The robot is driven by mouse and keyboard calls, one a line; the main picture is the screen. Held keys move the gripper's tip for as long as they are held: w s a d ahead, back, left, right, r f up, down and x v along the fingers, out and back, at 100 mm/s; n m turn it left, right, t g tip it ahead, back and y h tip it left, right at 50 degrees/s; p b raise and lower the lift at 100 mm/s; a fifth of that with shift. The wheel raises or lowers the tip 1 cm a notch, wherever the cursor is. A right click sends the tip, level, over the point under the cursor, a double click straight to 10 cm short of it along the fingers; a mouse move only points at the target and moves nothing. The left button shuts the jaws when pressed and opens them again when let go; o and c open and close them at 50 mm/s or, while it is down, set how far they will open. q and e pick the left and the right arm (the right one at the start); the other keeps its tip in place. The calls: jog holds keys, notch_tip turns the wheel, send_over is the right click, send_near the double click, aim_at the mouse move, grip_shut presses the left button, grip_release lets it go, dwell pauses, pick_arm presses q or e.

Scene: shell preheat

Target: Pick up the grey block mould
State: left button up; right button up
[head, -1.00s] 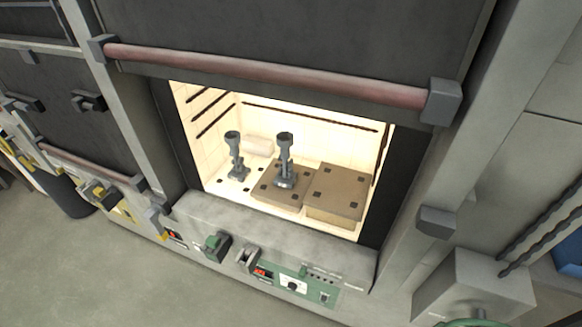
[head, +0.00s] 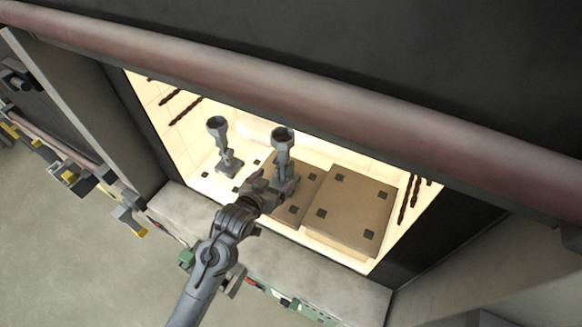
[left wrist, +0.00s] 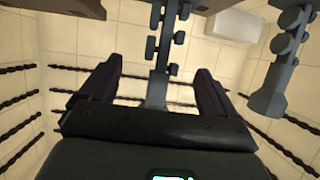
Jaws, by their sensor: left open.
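Two grey moulds with funnel tops stand upright in the lit furnace chamber. The middle one (head: 283,147), which has blocky lumps on its stem in the left wrist view (left wrist: 166,45), stands on a brown slab. The other mould (head: 219,140) stands to its left, and its lumps look rounder in the left wrist view (left wrist: 281,70). My left gripper (head: 277,186) is in front of the middle mould and hides its lower part. In the left wrist view the open fingers (left wrist: 156,82) lie on either side of its stem, with gaps showing. My right gripper is not in view.
A higher brown slab (head: 352,207) with dark square marks lies to the right. A pale brick (left wrist: 232,26) lies behind. The chamber has a front sill (head: 330,280), dark side frames and a raised door with a thick reddish bar (head: 300,100) above. Dark rods line the walls.

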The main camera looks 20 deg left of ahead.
aim_at(282, 168)
pick_arm(q)
jog(key=x, duration=0.5)
jog(key=shift+w+r+p, duration=0.25)
jog(key=shift+r+p, duration=0.05)
jog(key=shift+p, duration=0.05)
jog(key=shift+w+a+f, duration=0.1)
jog(key=shift+w, duration=0.3)
jog(key=p+x, duration=0.1)
jog(key=x, duration=0.2)
jog(key=shift+w+a, duration=0.15)
jog(key=shift+w, duration=0.25)
jog(key=shift+w+f+p, duration=0.25)
jog(key=shift+w+p, duration=0.05)
jog(key=shift+w, duration=0.05)
jog(key=shift+r, duration=0.1)
jog(key=c, duration=1.4)
